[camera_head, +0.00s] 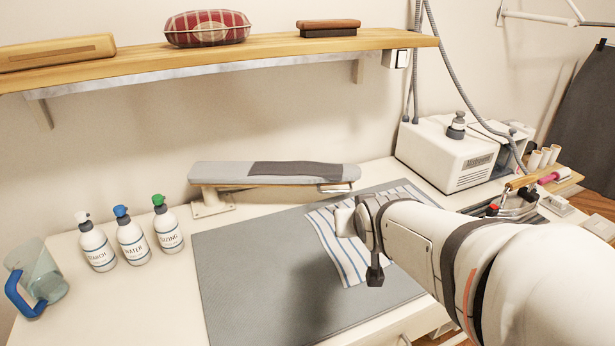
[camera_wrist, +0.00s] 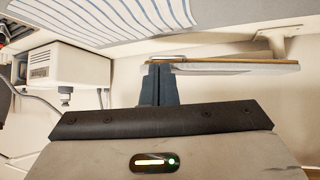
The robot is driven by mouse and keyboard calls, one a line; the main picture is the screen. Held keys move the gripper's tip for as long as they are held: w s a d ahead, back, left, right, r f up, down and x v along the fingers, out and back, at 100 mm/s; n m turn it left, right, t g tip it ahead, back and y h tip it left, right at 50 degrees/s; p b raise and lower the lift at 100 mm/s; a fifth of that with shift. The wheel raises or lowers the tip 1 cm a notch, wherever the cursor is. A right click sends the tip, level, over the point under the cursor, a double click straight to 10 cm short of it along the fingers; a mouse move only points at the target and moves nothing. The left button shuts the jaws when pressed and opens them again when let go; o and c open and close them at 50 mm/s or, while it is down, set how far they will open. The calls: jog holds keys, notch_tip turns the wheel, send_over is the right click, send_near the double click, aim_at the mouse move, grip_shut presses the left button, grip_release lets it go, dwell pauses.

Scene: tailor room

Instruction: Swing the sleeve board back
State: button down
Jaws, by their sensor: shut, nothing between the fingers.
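The sleeve board (camera_head: 225,172) is a long grey padded board with a dark strip, on a pale bracket (camera_head: 212,203) at its left end. It lies along the wall, behind the grey mat. A small metal loop (camera_head: 335,188) hangs under its right end. In the wrist view, which is upside down, the sleeve board (camera_wrist: 240,68) runs right from the fingertips. My gripper (camera_wrist: 160,68) is shut and empty, its dark fingertips overlapping the loop end in the picture; I cannot tell whether they touch. In the head view my wrist hides the fingers.
A striped cloth (camera_head: 345,255) lies on the grey mat (camera_head: 240,270) under my arm. A white steam unit (camera_head: 445,155) stands back right. A wooden shelf (camera_head: 260,48) hangs above.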

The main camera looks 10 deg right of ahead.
jog(key=w+d+f+t+b, duration=0.4)
jog(key=w+f+t+b, duration=0.25)
jog(key=b, duration=0.35)
jog(key=t+p, duration=0.2)
jog(key=p, duration=0.5)
send_near(346, 179)
jog(key=w, duration=0.4)
jog(key=w+d, duration=0.1)
jog(key=w, duration=0.1)
jog(key=shift+w+r, duration=0.1)
jog(key=shift+w, duration=0.25)
jog(key=shift+a, duration=0.1)
